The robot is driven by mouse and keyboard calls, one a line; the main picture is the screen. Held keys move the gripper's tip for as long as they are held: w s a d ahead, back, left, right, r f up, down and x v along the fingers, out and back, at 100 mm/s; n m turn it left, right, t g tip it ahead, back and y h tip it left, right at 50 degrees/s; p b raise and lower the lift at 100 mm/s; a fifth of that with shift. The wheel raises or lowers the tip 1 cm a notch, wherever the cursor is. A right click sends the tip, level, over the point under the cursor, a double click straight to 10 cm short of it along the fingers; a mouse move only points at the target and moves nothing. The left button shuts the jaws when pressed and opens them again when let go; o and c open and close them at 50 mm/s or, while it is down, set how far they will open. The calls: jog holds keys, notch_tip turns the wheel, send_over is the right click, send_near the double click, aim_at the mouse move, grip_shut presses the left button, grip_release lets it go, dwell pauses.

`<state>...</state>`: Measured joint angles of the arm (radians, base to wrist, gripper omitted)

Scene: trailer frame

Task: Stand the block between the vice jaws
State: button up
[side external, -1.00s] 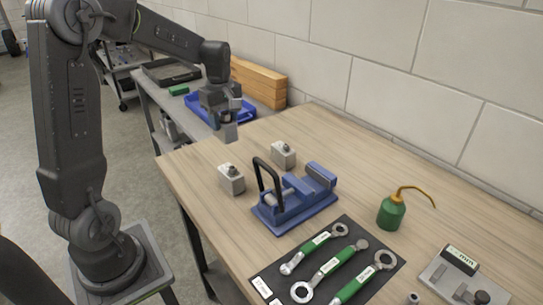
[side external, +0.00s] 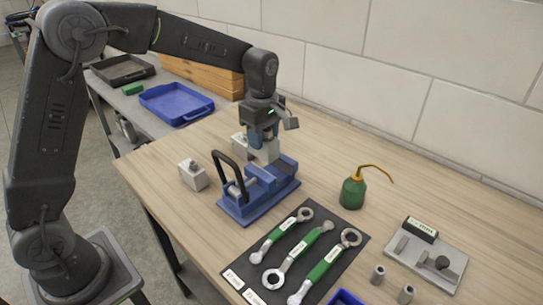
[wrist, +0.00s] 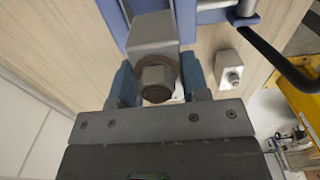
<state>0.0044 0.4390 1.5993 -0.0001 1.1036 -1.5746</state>
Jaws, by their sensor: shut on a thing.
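The block hangs upright below the fingers, over the jaw end of the vice. I cannot tell whether its lower end is inside the gap between the jaws. In the wrist view, the grey block (wrist: 151,32) is between the blue fingers of my gripper (wrist: 158,82), with a round, bolt-like part at its near end. Blue vice parts (wrist: 212,14) show at the top, and the vice's black handle (wrist: 272,52) at the right.
One grey bolted block (side external: 193,175) stands left of the vice; another (side external: 239,145) is behind it, partly hidden. A black mat (side external: 330,262) with wrenches lies in front. A green oil can (side external: 352,193) and a grey plate with parts (side external: 430,258) stand right. A blue tray (side external: 176,104) is behind.

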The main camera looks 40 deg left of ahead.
aim_at(271, 156)
jog(key=shift+w+d+f, duration=0.25)
jog(key=shift+d+f, duration=0.1)
jog(key=shift+d, duration=0.15)
jog(key=shift+w+d+f, duration=0.2)
jog(key=shift+d+f, duration=0.15)
jog(key=shift+d, duration=0.15)
jog(key=shift+f, duration=1.9)
jog(key=shift+f, duration=0.1)
jog(key=o, duration=1.2)
jog(key=shift+f, duration=0.1)
notch_tip(271, 156, up, 12)
jog(key=shift+s+r, duration=0.1)
jog(key=shift+r, duration=0.15)
